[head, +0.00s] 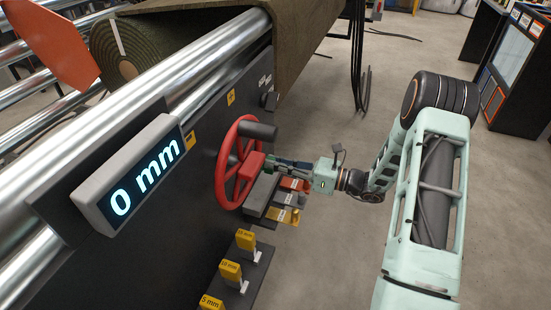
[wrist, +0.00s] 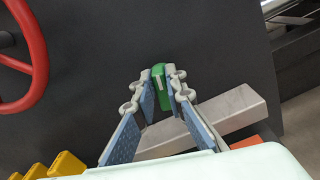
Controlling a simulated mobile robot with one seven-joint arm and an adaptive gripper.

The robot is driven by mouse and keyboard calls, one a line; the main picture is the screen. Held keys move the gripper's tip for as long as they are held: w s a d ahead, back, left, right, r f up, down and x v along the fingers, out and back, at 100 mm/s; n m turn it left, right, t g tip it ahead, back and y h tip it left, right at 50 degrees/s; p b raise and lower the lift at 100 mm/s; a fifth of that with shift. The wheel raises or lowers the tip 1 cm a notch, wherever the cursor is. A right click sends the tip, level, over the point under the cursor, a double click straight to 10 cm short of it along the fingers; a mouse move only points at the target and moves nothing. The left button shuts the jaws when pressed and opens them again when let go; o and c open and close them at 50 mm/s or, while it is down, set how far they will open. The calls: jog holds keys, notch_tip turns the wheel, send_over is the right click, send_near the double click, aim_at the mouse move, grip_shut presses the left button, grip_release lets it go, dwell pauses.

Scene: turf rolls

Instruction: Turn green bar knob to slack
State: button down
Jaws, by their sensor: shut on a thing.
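The green bar knob (wrist: 162,90) stands on the dark machine panel (wrist: 120,50), in the middle of the wrist view. My gripper (wrist: 161,88) is shut on it, one blue-padded finger on each side. In the head view my gripper (head: 275,164) reaches the panel just right of the red handwheel (head: 225,172). There the knob is mostly hidden by the fingers, with a little green showing. I cannot read a slack mark in either view.
The red handwheel (wrist: 22,55) is left of my fingers. A grey block (wrist: 235,108) lies below the knob. Yellow tagged blocks (head: 231,270) stand low along the panel. A display reading 0 mm (head: 130,180) is at left. Open floor (head: 330,230) lies to the right.

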jog(key=shift+w+d+f+m+p, duration=0.2)
jog(key=shift+m+p, duration=1.1)
jog(key=shift+m, duration=1.2)
jog(key=shift+w+a+f+m+p, duration=0.1)
jog(key=shift+f+m+p, duration=0.15)
jog(key=shift+m+p, duration=1.65)
jog(key=shift+w+d+f+m+p, duration=0.2)
jog(key=shift+m+p, duration=0.45)
jog(key=shift+m, duration=2.45)
jog(key=shift+s+a, duration=0.1)
jog(key=c, duration=2)
grip_release()
jog(key=shift+o, duration=0.2)
